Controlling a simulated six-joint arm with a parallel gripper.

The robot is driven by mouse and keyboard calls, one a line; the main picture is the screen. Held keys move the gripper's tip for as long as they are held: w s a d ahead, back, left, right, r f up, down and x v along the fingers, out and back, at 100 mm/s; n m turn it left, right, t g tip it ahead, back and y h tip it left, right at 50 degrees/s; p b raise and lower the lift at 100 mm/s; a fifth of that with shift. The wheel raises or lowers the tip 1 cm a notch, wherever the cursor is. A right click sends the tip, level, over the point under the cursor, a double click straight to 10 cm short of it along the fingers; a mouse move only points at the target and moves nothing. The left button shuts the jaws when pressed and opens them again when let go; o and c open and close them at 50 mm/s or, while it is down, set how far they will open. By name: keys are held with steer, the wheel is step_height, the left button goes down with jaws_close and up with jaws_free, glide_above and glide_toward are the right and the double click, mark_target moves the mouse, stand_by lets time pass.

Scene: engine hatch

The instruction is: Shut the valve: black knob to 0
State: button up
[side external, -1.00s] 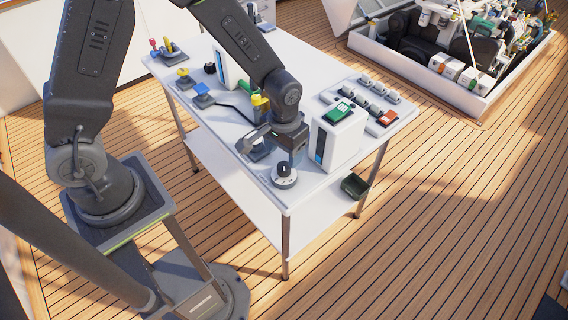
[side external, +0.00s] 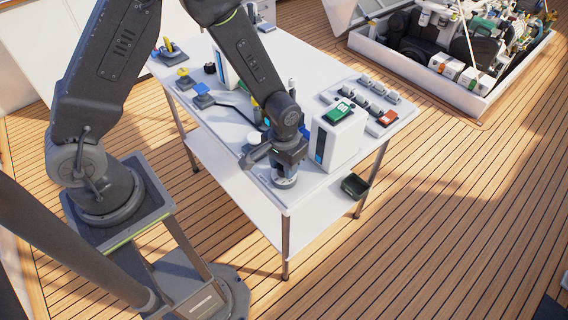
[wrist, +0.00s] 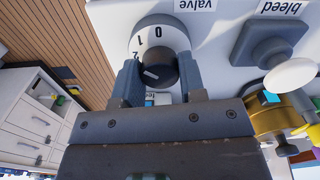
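The black knob (wrist: 157,68) sits on a round white dial (wrist: 159,36) marked 0, 1 and 2, beside an upside-down "valve" label. A short white mark shows on the knob's lower left in the wrist view, not towards the 0. My gripper (wrist: 160,72) is over the dial with one finger on each side of the knob. The fingers are very close to it; I cannot tell whether they touch it. In the side view, my gripper (side external: 286,174) hides the knob, and only the dial's base (side external: 285,183) shows at the table's near corner.
A white box with a green top button (side external: 340,111) stands close to the right of my gripper. A grey square control by the "bleed" label (wrist: 268,40), a white round knob (wrist: 291,74) and a brass part (wrist: 275,117) are near the dial. Rows of switches (side external: 370,101) lie farther back.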

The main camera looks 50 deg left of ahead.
steer(key=c, duration=0.4)
steer(key=shift+m, duration=0.4)
steer(key=m, duration=0.4)
steer(key=shift+m, duration=0.3)
steer(key=m, duration=0.4)
steer(key=shift+m, duration=0.4)
steer(key=o, duration=0.9)
steer(key=shift+o, duration=0.2)
steer(key=shift+r, duration=0.15)
